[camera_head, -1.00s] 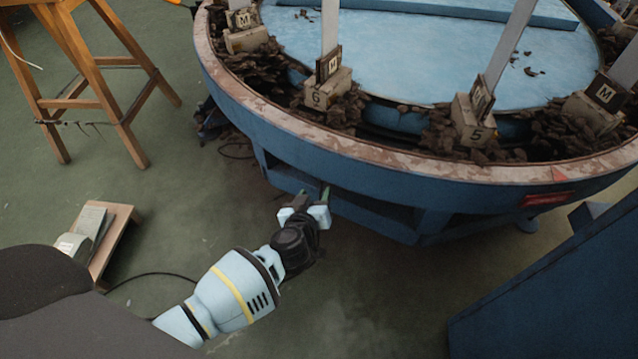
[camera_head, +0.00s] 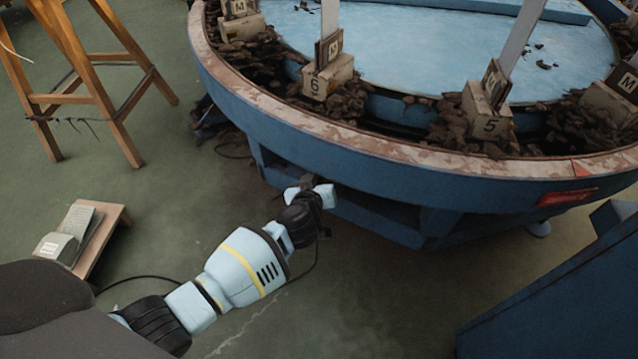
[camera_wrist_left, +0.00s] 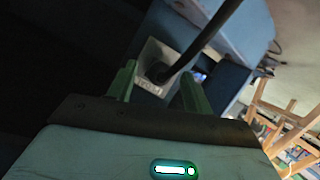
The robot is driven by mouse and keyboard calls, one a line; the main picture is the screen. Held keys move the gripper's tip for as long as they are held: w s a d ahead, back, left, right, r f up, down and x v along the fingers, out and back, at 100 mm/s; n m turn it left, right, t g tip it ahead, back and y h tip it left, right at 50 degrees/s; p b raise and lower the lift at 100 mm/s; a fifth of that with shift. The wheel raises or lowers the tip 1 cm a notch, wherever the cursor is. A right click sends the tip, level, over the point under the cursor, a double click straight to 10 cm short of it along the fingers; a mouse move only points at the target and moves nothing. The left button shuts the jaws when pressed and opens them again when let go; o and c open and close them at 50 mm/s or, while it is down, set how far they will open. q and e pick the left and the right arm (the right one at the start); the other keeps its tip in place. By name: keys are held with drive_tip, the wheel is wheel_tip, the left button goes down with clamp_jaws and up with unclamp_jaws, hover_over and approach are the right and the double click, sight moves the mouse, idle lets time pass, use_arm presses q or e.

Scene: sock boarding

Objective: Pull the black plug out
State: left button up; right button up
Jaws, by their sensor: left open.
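The black plug (camera_wrist_left: 160,72) sits at a pale socket box (camera_wrist_left: 150,58) in the left wrist view, with a thick black cable (camera_wrist_left: 212,28) rising to the upper right. My left gripper (camera_wrist_left: 158,76) is open, its two green fingers on either side of the plug, with gaps visible. I cannot tell how deep the fingers reach along it. In the head view my left gripper (camera_head: 309,181) is under the rim of the round blue machine (camera_head: 380,170). The plug and socket are hidden there. My right gripper is not in view.
A wooden stool (camera_head: 90,75) stands at the upper left. A blue cabinet (camera_head: 560,290) is at the lower right. A thin cable (camera_head: 140,277) lies on the floor.

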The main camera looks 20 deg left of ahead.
use_arm(q)
drive_tip(key=c, duration=1.1)
drive_tip(key=shift+s, duration=0.1)
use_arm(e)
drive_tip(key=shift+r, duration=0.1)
